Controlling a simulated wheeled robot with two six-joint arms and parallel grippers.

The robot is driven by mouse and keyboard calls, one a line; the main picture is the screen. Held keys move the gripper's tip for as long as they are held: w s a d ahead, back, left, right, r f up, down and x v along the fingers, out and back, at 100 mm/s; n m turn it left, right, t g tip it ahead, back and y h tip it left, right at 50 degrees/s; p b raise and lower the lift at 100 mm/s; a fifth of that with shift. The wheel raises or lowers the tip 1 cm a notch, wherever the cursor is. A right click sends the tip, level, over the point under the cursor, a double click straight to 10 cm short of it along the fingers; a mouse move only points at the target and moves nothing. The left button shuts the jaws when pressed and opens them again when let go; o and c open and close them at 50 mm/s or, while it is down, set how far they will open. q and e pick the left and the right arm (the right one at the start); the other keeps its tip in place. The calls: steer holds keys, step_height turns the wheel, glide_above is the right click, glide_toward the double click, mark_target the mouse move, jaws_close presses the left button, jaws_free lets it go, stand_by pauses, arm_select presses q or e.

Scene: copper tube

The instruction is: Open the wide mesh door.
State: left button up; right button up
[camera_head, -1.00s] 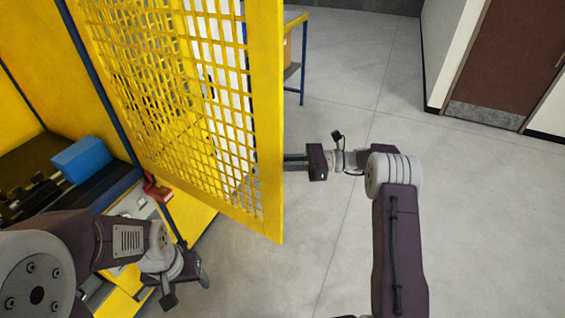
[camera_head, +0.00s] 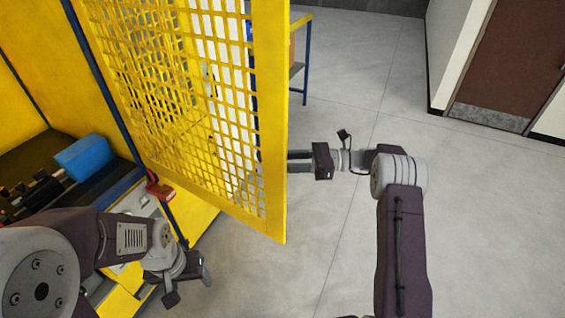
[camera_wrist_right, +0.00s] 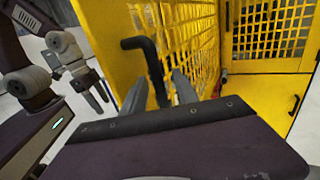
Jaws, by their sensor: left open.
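The wide yellow mesh door (camera_head: 268,150) stands swung out from the yellow cabinet, hinged at a blue post on the left. Its free edge points toward me. In the right wrist view the door (camera_wrist_right: 205,45) carries a bent black handle (camera_wrist_right: 150,62). My right gripper (camera_head: 290,161) is at the door's far side, partly hidden by its edge. In the right wrist view its two fingers (camera_wrist_right: 158,90) are apart, with the handle's lower part between them; contact cannot be told. My left gripper (camera_head: 188,284) is open and empty, low near the cabinet front.
A blue bin (camera_head: 82,156) and dark parts sit inside the cabinet. A red block (camera_head: 161,190) is on the cabinet's front post. A blue-legged table (camera_head: 304,75) stands behind the door. Grey floor (camera_head: 480,210) to the right is clear, up to a brown room door (camera_head: 515,60).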

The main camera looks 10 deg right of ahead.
steer(key=d+b, duration=0.2)
steer(key=d, duration=0.6)
steer(key=shift+s, duration=0.35)
steer(key=shift+d+f, duration=0.1)
